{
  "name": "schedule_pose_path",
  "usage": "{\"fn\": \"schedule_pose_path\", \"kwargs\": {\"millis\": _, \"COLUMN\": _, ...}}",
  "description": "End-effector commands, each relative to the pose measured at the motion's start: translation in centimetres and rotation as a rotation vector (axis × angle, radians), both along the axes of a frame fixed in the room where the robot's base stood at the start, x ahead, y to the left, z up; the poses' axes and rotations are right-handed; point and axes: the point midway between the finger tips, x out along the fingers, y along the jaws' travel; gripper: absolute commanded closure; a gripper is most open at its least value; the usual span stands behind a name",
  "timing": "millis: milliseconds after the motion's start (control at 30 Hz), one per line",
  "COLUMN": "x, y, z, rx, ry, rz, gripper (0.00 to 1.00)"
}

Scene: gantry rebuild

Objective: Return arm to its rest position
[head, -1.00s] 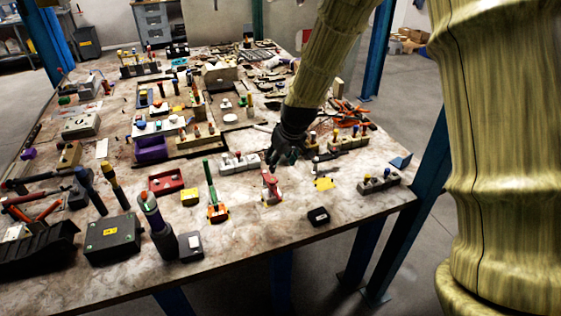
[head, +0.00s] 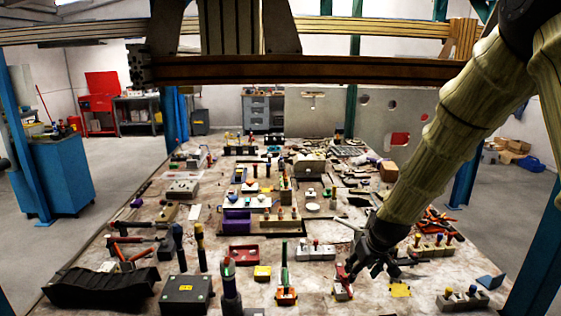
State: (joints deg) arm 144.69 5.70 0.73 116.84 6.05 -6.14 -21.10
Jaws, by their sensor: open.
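My arm (head: 465,110) comes in from the upper right of the head view and slants down to the left, over the right part of the table. My gripper (head: 362,268) is at its lower end, dark and open, with its fingers pointing down. It is just above or beside a small red and white tool (head: 342,283); I cannot tell if they touch. Nothing shows between the fingers.
The marbled worktable (head: 130,285) is crowded with tools and small blocks. Orange-handled pliers (head: 437,217) and a block with knobs (head: 462,300) are near the arm. A brown gantry beam (head: 300,70) crosses above. Blue posts stand at both sides.

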Motion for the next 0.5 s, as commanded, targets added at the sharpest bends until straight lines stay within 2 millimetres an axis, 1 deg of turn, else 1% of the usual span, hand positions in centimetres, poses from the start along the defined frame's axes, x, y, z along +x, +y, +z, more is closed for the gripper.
{"fn": "schedule_pose_path", "kwargs": {"millis": 33, "x": -0.5, "y": -0.2, "z": -0.9, "rx": -0.001, "ry": 0.010, "rz": -0.005, "gripper": 0.50}}
{"fn": "schedule_pose_path", "kwargs": {"millis": 200, "x": -1.9, "y": -1.1, "z": -3.3, "rx": -0.004, "ry": 0.027, "rz": -0.028, "gripper": 0.50}}
{"fn": "schedule_pose_path", "kwargs": {"millis": 367, "x": -3.5, "y": -1.2, "z": -6.1, "rx": -0.007, "ry": 0.048, "rz": -0.044, "gripper": 0.50}}
{"fn": "schedule_pose_path", "kwargs": {"millis": 467, "x": -4.7, "y": -1.2, "z": -8.2, "rx": -0.009, "ry": 0.063, "rz": -0.054, "gripper": 0.50}}
{"fn": "schedule_pose_path", "kwargs": {"millis": 500, "x": -5.3, "y": -1.1, "z": -9.2, "rx": -0.010, "ry": 0.072, "rz": -0.058, "gripper": 0.50}}
